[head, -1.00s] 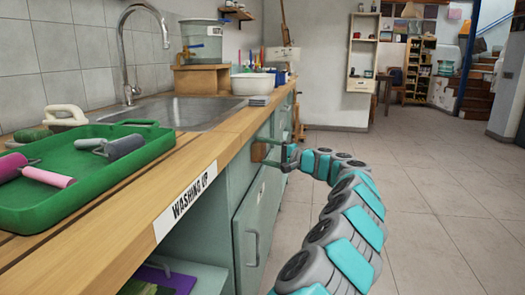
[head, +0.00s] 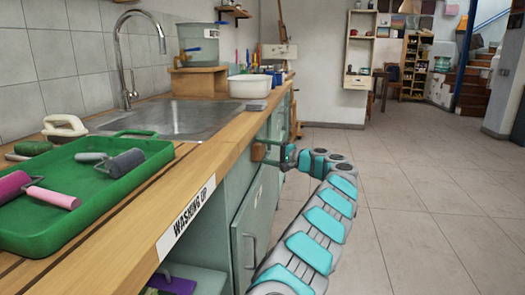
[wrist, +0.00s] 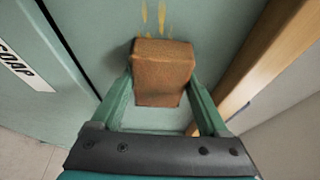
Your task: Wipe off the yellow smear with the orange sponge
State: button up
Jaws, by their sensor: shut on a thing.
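The orange sponge (wrist: 163,72) is a brownish-orange block held between the fingers of my gripper (wrist: 160,100) in the wrist view. The sponge lies against or close to the green cabinet front; I cannot tell if it touches. The yellow smear (wrist: 153,17) shows as thin vertical streaks on the green panel, just beyond the sponge's far edge; the sponge may hide part of it. In the head view my gripper (head: 272,153) is at the cabinet front below the counter edge, with the sponge (head: 258,152) at its tip. The smear cannot be made out there.
The wooden counter (head: 190,190) carries a green tray (head: 110,190) with rollers, a steel sink (head: 175,118) and a white basin (head: 250,86). A cabinet handle (head: 251,250) sticks out below my gripper. The tiled floor (head: 420,200) to the right is clear.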

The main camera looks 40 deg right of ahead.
jog(key=w+d+p, duration=0.4)
jog(key=shift+d+p, duration=0.15)
jog(key=shift+p, duration=0.2)
jog(key=shift+f, duration=0.1)
jog(key=shift+s+b, duration=0.1)
jog(key=shift+b, duration=0.2)
